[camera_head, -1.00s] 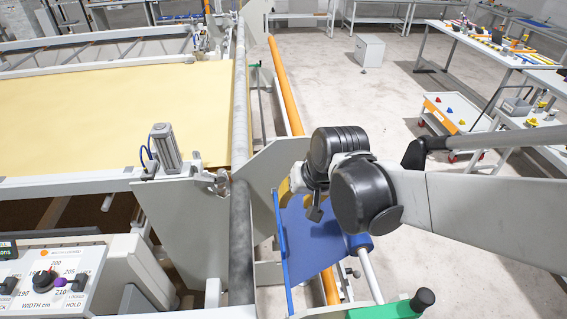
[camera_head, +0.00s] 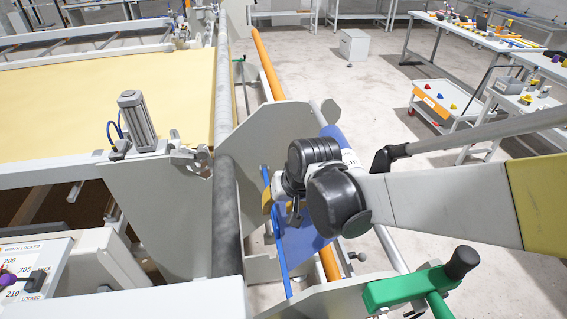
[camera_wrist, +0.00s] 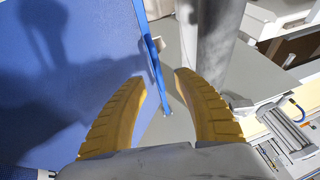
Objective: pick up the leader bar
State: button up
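The leader bar (camera_head: 275,232) is a thin blue bar along the left edge of a blue fabric sheet (camera_head: 300,246), beside the grey frame plate. My gripper (camera_head: 268,203) is at the bar's upper half, partly hidden by my black wrist in the head view. In the wrist view, the two yellow fingers of my gripper (camera_wrist: 163,78) are spread apart. The leader bar (camera_wrist: 157,72) shows in the gap between their tips, with the blue fabric (camera_wrist: 70,70) to the left. I cannot tell whether a finger touches the bar.
A grey roller tube (camera_head: 227,215) runs left of the bar, and an orange tube (camera_head: 268,65) runs behind it. A green handle (camera_head: 405,290) is at the lower right. A white cart (camera_head: 442,103) stands at the right. Open floor lies beyond the frame.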

aim_at(275, 214)
jog(key=b+x, duration=0.2)
jog(key=x, duration=0.4)
jog(key=shift+w+d+f, duration=0.1)
jog(key=shift+f, duration=0.2)
grip_shut()
